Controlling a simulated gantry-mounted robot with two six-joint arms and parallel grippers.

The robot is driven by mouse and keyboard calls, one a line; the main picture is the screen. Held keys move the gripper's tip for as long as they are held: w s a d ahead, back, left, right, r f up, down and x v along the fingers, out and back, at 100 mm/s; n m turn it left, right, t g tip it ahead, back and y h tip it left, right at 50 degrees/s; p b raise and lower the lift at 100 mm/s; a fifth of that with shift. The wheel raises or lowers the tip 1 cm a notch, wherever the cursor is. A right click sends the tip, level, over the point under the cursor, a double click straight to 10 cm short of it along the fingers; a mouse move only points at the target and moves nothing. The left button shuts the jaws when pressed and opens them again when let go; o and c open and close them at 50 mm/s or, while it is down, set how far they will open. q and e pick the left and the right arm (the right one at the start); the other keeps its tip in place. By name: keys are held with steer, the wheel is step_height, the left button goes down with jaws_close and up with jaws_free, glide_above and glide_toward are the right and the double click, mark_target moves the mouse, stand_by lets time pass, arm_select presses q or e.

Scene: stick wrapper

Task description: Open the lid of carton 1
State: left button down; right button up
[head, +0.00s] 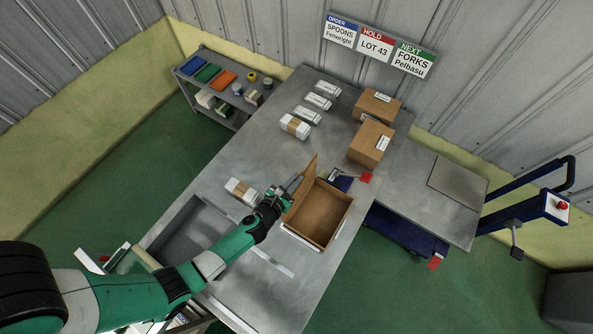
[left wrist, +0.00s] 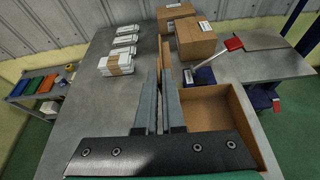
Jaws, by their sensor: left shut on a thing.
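An open brown carton (head: 318,212) stands on the steel table, its inside visible and empty. Its lid (head: 308,176) stands raised along the carton's left side. It also shows as an upright brown panel in the left wrist view (left wrist: 164,50). My left gripper (head: 292,187) is at this lid, with its two fingers (left wrist: 168,90) shut on it. The gripper hides part of the lid. The carton's inside (left wrist: 210,110) lies to the right of the fingers in the left wrist view. I see no number on the carton. My right gripper is not in view.
Two closed cartons (head: 376,106) (head: 370,144) stand farther back. Several white packs (head: 295,126) lie to their left, and a banded pack (head: 240,190) lies left of my gripper. A dark blue device (head: 339,179) and a red item (head: 366,178) are behind the open carton.

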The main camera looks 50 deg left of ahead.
arm_select(q)
steer(key=shift+s+a+f, duration=0.1)
steer(key=shift+s+a, duration=0.05)
steer(key=shift+a, duration=0.1)
steer(key=c, duration=1)
jaws_free()
steer(key=shift+c, duration=0.2)
steer(key=p+v, duration=0.1)
steer(key=v, duration=1)
steer(key=shift+s+p, duration=0.25)
steer(key=shift+p, duration=0.1)
steer(key=shift+d+r, duration=0.1)
steer(key=shift+r, duration=0.15)
